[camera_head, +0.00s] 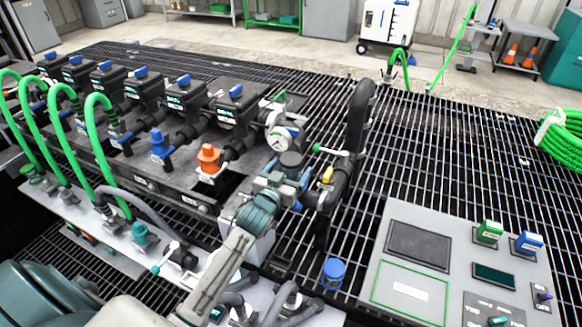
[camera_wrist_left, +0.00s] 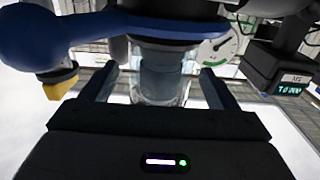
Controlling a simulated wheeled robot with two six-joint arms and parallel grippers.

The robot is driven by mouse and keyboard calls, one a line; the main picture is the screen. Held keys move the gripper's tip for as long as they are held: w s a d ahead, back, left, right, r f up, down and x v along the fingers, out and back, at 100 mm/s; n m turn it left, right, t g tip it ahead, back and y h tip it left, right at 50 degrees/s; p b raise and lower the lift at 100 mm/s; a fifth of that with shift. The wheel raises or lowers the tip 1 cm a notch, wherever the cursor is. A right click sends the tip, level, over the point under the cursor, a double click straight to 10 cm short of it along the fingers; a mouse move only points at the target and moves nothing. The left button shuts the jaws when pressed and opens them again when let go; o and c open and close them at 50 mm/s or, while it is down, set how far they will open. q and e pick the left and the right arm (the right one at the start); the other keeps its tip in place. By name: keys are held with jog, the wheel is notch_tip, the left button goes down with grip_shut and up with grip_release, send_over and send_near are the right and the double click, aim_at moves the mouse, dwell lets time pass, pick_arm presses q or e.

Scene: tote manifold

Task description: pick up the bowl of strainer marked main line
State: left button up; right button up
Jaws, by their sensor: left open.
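The strainer (camera_head: 291,160) has a dark round top and sits on the pipework beside the gauge. Its clear bowl (camera_wrist_left: 160,85) hangs below a blue ring (camera_wrist_left: 150,27) in the left wrist view. In the head view the bowl is mostly hidden by my gripper. I cannot read a main line mark. My left gripper (camera_head: 284,188) is open at the strainer. In the left wrist view its two fingers (camera_wrist_left: 159,80) stand on either side of the bowl; I cannot tell whether they touch it. My right gripper is not in view.
A white gauge (camera_head: 281,137) and a thick black pipe (camera_head: 357,120) stand close by. A yellow-handled valve (camera_head: 327,175) is just right of the gripper. A blue cup-like part (camera_head: 333,271) sits on the grating. A grey panel (camera_head: 378,268) lies to the right. Green hoses arch at the left.

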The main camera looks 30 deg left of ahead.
pick_arm(q)
jog(key=shift+w, duration=0.6)
jog(key=c, duration=1.1)
jog(key=shift+c, duration=0.2)
jog(key=shift+r, duration=0.1)
